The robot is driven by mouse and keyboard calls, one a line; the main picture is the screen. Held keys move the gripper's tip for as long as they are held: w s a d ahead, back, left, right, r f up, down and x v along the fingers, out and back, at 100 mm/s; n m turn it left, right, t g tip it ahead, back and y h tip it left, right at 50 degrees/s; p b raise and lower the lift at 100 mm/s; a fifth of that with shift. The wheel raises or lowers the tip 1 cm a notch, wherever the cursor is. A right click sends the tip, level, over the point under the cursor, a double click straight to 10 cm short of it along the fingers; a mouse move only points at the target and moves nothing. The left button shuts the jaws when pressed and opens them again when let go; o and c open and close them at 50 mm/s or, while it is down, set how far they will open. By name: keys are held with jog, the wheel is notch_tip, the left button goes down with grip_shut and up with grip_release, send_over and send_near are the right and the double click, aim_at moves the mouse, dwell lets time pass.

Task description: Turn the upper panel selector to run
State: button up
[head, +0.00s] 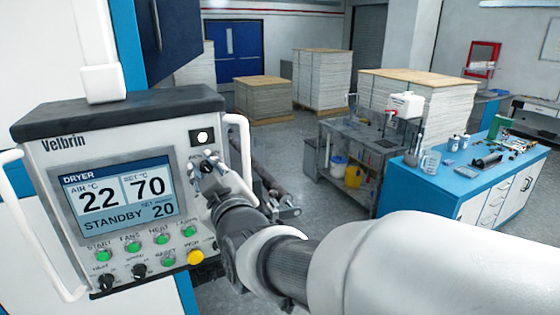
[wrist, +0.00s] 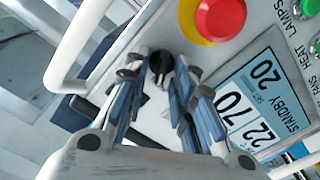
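The dryer panel (head: 130,140) stands at the left in the head view. Its screen (head: 115,197) reads STANDBY. The upper selector, a small black knob (wrist: 160,66), shows in the wrist view between the tips of my gripper (wrist: 158,78). The two fingers are apart, one on each side of the knob, with no clear contact seen; the right tip looks nearer. In the head view my gripper (head: 207,167) is at the panel's upper right, and mostly hides the knob. The selector's markings cannot be read.
A red stop button (wrist: 219,16) on a yellow base sits close to the knob. White handles (head: 243,150) flank the panel. Green buttons (head: 162,238) and lower black knobs (head: 139,271) line its bottom. A blue workbench (head: 440,182) stands at the right, with open floor between.

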grip_shut()
jog(key=shift+m+b, duration=0.3)
jog(key=shift+b, duration=0.15)
jog(key=m+b, duration=0.1)
jog(key=b, duration=0.1)
jog(key=shift+f+m+b, duration=0.2)
jog(key=shift+m+b, duration=0.1)
jog(key=shift+b, duration=0.1)
jog(key=m+b, duration=0.1)
jog(key=b, duration=0.1)
jog(key=m+b, duration=0.2)
jog(key=b, duration=0.1)
jog(key=m+b, duration=0.2)
jog(key=shift+w+d, duration=0.15)
jog(key=shift+d, duration=0.1)
jog(key=m+b, duration=0.4)
jog(key=b, duration=0.1)
jog(key=shift+d+r+m, duration=0.1)
jog(key=shift+r+m, duration=0.05)
jog(key=shift+m, duration=0.15)
